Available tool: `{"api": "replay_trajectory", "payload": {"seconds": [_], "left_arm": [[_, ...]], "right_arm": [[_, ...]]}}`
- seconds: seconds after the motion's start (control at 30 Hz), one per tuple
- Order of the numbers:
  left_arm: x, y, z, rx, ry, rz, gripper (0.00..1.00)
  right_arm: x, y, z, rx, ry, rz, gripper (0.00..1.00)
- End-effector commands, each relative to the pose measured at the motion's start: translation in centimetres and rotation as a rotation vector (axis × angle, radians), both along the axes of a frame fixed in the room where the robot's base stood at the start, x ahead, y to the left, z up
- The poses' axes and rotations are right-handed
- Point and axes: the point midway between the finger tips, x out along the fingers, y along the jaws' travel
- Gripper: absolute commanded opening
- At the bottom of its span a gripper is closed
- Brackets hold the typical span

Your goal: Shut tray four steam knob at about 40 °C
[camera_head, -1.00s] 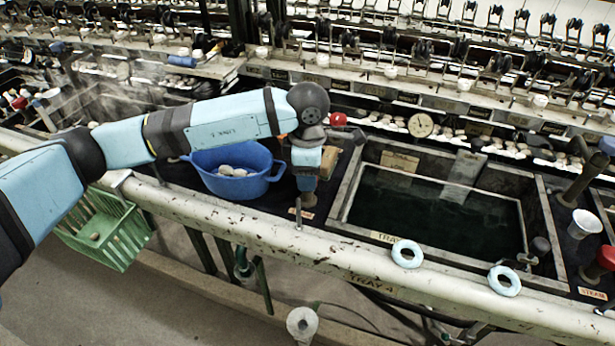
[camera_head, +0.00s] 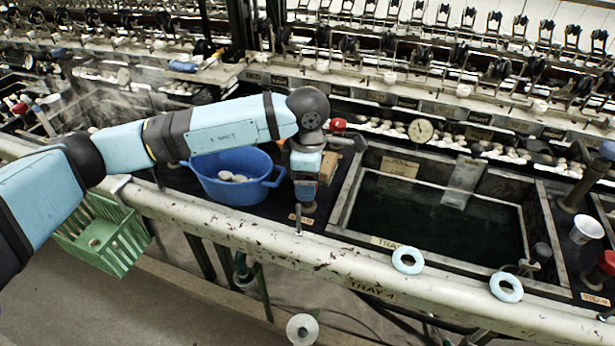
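The tray four basin (camera_head: 345,208) holds dark green water, and the label "TRAY 4" (camera_head: 370,290) is on the rail in front. A round dial (camera_head: 420,131) stands behind it; its reading is too small to tell. My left gripper (camera_head: 299,231) points down at the basin's left, by a small orange label (camera_head: 301,219). Its fingers look narrow, and I cannot tell whether they are open or shut. Any knob beneath it is hidden. A red knob (camera_head: 338,125) shows behind my wrist. Another red knob (camera_head: 607,262) stands at the right edge by a steam label (camera_head: 596,298). My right gripper is not in view.
A blue tub (camera_head: 232,190) with pale cocoons stands left of my gripper. A green basket (camera_head: 105,240) hangs at the rail's left. Two pale blue rings (camera_head: 408,260) (camera_head: 505,287) rest on the pale front rail (camera_head: 240,238). A white cup (camera_head: 586,228) is at right.

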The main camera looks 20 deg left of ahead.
Motion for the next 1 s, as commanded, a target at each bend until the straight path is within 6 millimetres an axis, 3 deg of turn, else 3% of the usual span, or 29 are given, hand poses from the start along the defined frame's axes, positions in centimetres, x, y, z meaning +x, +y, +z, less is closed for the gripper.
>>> {"api": "replay_trajectory", "payload": {"seconds": [0.17, 0.5, 0.7, 1.0], "left_arm": [[0.1, 0.0, 1.6, 0.000, -0.003, 0.000, 0.73], [0.1, 0.0, 9.2, -0.001, -0.005, 0.000, 0.73], [0.0, 0.0, 12.5, 0.000, -0.002, -0.001, 0.73], [0.0, 0.0, 13.9, -0.001, 0.000, 0.000, 0.73]], "right_arm": [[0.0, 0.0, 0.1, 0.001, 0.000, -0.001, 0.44], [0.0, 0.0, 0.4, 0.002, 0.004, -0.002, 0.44], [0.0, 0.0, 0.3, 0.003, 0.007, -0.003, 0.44], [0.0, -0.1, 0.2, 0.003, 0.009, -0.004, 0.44]]}}
